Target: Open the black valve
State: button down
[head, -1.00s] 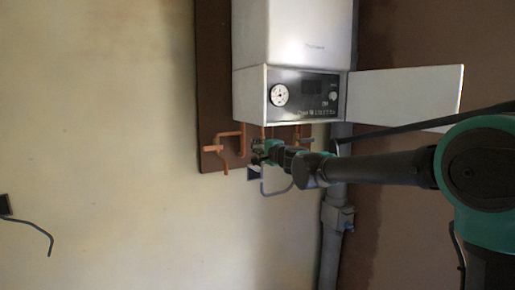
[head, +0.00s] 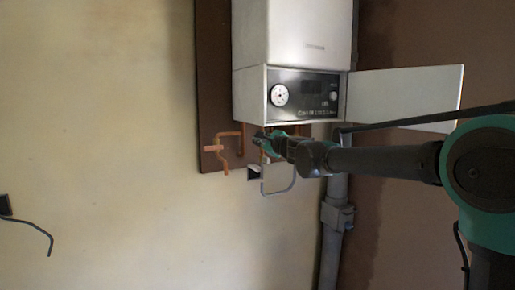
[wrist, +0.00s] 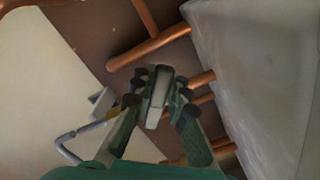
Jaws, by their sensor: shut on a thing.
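The valve's lever (wrist: 158,88) stands between my fingertips in the wrist view. Its near face looks pale grey and its edges look dark. My gripper (wrist: 160,100) is shut on it, with one green and black finger on each side. The copper pipe behind it is partly hidden by the lever and fingers. In the head view my gripper (head: 266,140) is just below the boiler, among the pipes. The valve is hidden or too small to tell there.
The white boiler (head: 290,42) hangs right above my gripper, with its flap (head: 405,98) out to the right. Copper pipes (head: 226,135) are close on the left. A wall box (head: 254,174) with a grey cable (head: 280,192) is just below.

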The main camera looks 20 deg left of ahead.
jog(key=shift+w+d+r+m, duration=0.25)
jog(key=shift+w+d+m, duration=0.1)
jog(key=shift+m, duration=1)
jog(key=shift+w+d+r+m, duration=0.3)
jog(key=shift+w+m, duration=0.1)
jog(key=shift+m, duration=0.9)
jog(key=shift+w+d+r+m, duration=0.25)
jog(key=shift+w+d+m, duration=0.1)
jog(key=shift+m, duration=1)
jog(key=shift+w+d+m, duration=0.15)
jog(key=shift+w+m, duration=0.1)
jog(key=shift+m, duration=0.75)
jog(key=c, duration=1.5)
grip_release()
jog(key=shift+c, duration=0.2)
